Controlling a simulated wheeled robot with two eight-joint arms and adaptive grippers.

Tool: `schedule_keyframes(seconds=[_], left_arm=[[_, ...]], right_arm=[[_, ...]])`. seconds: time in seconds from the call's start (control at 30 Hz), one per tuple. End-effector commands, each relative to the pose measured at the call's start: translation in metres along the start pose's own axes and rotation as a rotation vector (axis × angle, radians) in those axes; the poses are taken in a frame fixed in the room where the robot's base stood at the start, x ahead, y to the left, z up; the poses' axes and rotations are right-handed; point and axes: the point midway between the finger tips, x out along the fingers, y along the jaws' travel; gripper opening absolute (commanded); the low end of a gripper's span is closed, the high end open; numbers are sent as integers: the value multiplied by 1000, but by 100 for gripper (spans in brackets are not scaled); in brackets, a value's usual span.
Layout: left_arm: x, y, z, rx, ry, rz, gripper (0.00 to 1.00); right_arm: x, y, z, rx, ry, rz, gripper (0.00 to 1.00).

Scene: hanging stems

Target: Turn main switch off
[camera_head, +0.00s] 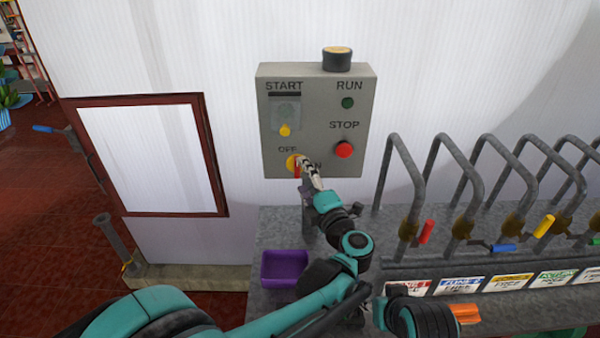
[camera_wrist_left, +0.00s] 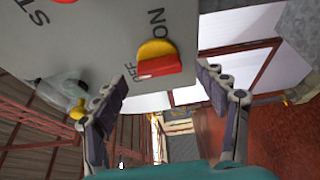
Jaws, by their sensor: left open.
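The main switch (camera_head: 292,161) is a yellow disc with a red handle at the lower edge of the grey control box (camera_head: 315,110), between the OFF and ON labels. In the left wrist view the switch (camera_wrist_left: 157,50) shows its red bar lying across the yellow disc, beside the word OFF. My left gripper (camera_head: 304,164) is right at the switch in the head view and partly covers it and the ON label. In the wrist view my left gripper (camera_wrist_left: 162,78) has its fingers spread, one to each side of the switch, with a gap around the bar. My right gripper is not in view.
The box also has a green RUN lamp (camera_head: 347,102), a red STOP button (camera_head: 344,149) and a START cover (camera_head: 285,111). Bent grey pipes (camera_head: 388,175) with coloured valve handles stand to the right. A purple tray (camera_head: 285,268) sits on the ledge below.

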Motion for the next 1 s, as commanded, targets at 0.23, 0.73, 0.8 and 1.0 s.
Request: schedule_keyframes(seconds=[0.23,0.73,0.8,1.0], left_arm=[[-38,0,1,-1,-3,0,72],[-45,0,0,-1,0,0,72],[-45,1,-1,1,-3,4,72],[-28,50,-8,93,-142,145,72]], right_arm=[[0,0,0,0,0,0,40],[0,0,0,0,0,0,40],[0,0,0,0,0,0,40],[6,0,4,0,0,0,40]])
